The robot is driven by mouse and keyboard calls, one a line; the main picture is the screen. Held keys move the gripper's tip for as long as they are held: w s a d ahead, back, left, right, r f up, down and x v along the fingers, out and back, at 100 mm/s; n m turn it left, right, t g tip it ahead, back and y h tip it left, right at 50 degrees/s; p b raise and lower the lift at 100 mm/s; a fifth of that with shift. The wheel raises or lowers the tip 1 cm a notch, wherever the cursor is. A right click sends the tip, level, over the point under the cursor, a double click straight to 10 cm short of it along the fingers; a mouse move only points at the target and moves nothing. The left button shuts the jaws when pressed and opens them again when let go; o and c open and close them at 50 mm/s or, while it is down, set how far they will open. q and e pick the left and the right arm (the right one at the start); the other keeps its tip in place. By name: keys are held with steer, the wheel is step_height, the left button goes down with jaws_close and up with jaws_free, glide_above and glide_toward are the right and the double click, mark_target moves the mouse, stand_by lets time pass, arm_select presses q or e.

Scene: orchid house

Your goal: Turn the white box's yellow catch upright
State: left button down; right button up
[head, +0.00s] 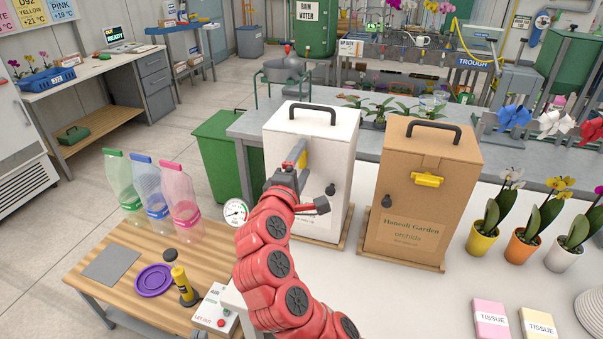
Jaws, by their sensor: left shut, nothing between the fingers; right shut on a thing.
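That gripper is shut on the catch at the door's upper left. The fingers hide most of the catch, so its exact tilt cannot be told. A dark knob (330,190) is on the door below. My red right arm covers the box's lower left. My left gripper is not in view.
A brown box (417,205) with a level yellow catch (428,180) stands close on the right. Potted orchids (530,225) are further right. A pressure gauge (236,212) and a wooden table (125,250) with clear bottles are at left.

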steer(key=shift+f+m+b, duration=0.15)
steer(key=shift+m+b, duration=0.35)
steer(key=shift+m, duration=0.1)
steer(key=o, duration=1)
steer(key=shift+w, duration=0.1)
steer(key=shift+b+v, duration=0.55)
steer(key=shift+v, duration=8.15)
